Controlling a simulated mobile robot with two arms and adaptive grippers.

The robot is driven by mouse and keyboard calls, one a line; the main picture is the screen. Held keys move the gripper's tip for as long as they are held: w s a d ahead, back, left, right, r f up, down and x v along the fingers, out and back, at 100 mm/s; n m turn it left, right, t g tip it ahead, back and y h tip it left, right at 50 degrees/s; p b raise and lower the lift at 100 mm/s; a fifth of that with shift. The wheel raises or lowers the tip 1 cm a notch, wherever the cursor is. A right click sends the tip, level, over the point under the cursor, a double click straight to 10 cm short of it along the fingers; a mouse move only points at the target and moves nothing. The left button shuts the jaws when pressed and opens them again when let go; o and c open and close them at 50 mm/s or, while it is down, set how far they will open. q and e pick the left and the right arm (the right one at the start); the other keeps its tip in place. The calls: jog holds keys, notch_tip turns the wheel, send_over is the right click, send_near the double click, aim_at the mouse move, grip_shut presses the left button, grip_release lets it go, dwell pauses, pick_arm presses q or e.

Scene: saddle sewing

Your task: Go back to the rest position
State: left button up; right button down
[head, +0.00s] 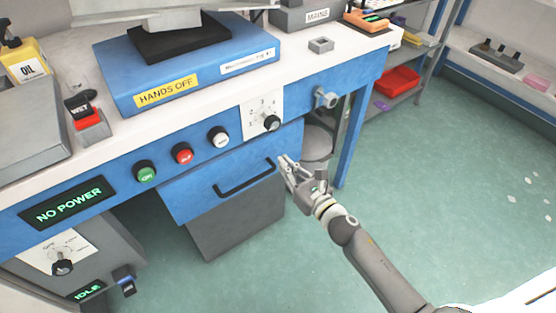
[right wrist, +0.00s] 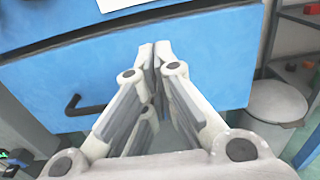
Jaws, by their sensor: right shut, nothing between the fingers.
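My right gripper (head: 283,163) is in front of the blue workbench, close to the right end of the black handle (head: 245,178) on a blue drawer (head: 190,195). In the right wrist view my right gripper's fingertips (right wrist: 155,47) are together with nothing between them. The drawer front (right wrist: 40,85) lies beyond them there, and its black handle (right wrist: 85,105) is to the left of the fingers, apart from them. The drawer seems to stand out from the bench, with a grey body (head: 235,230) below it. My left gripper is in neither view.
The bench front carries a green button (head: 146,173), a red button (head: 183,153), a white button (head: 219,137) and a dial (head: 271,123). A grey bin (head: 316,145) stands behind the gripper. Shelves with a red tray (head: 398,81) are at the back. The green floor at right is mostly clear.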

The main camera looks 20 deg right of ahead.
jog(key=v, duration=0.6)
jog(key=s+d+f+m+g+h, duration=0.2)
jog(key=d+f+m+h, duration=0.25)
jog(key=m, duration=0.65)
jog(key=s+d+f+m+g+h, duration=0.25)
jog(key=f+m, duration=0.25)
jog(key=m, duration=0.5)
jog(key=s+a+f+m+g+y+p, duration=0.15)
jog(key=s+f+m+g+p, duration=0.35)
jog(key=s+f+m, duration=0.55)
jog(key=s+a+f+m+g+h+p, duration=0.1)
jog(key=s+a+f+m+g+p, duration=0.2)
jog(key=s+f+m+g+p, duration=0.75)
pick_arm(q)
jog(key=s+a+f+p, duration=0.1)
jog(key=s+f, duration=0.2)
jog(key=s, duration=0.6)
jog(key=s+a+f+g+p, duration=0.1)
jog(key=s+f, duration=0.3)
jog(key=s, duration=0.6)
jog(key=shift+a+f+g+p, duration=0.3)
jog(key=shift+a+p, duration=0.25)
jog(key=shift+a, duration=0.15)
pick_arm(e)
jog(key=s+d+n+t, duration=0.2)
jog(key=s+n+t, duration=0.2)
jog(key=s, duration=1.2)
jog(key=shift+s+d+r, duration=0.25)
jog(key=shift+s+d, duration=0.15)
